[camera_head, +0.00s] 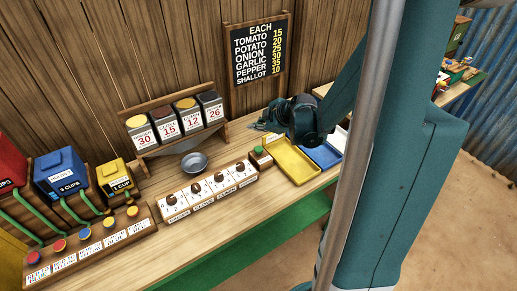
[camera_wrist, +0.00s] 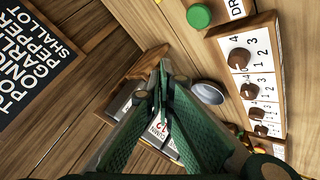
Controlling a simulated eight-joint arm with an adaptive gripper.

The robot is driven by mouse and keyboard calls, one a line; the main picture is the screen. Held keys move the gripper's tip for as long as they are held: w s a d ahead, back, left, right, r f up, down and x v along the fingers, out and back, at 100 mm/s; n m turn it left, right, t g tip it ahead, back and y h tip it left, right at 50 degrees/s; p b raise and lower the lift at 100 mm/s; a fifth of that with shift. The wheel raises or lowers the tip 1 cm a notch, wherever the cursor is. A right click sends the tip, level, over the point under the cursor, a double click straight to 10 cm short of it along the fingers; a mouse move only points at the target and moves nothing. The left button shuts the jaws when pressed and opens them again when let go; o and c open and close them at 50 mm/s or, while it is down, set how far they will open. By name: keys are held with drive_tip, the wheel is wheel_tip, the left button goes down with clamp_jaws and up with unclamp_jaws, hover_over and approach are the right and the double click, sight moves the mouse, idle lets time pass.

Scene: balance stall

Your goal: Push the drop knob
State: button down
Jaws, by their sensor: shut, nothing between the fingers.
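The drop knob (camera_head: 259,150) is a green round button on a small wooden block, between the dial panel and the yellow tray. In the wrist view the green knob (camera_wrist: 199,15) is at the top, beside a white label starting "DR", the rest cut off. My gripper (camera_head: 257,126) is above and behind the knob in the head view, apart from it. In the wrist view its fingers (camera_wrist: 163,67) are shut together and empty, with the knob off to their upper right.
A dial panel (camera_head: 249,179) with several brown knobs stands left of the drop knob. A metal bowl (camera_head: 194,163) sits under the spice dispensers (camera_head: 166,123). A yellow tray (camera_head: 291,174) and blue tray (camera_head: 324,154) lie to the right. A price board (camera_head: 258,50) hangs behind.

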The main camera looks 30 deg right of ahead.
drive_tip(key=shift+f, duration=0.15)
drive_tip(key=b, duration=0.4)
hover_over(256, 150)
drive_tip(key=shift+w+d+f, duration=0.1)
drive_tip(key=shift+f, duration=3.15)
drive_tip(key=shift+f+b, duration=0.95)
drive_tip(key=shift+f, duration=0.1)
drive_tip(key=shift+f+b, duration=1.15)
drive_tip(key=shift+f, duration=0.05)
drive_tip(key=shift+r, duration=0.2)
drive_tip(key=shift+r+p, duration=0.7)
drive_tip(key=shift+r, duration=0.35)
drive_tip(key=shift+r+p, duration=1.5)
drive_tip(key=shift+r, duration=1)
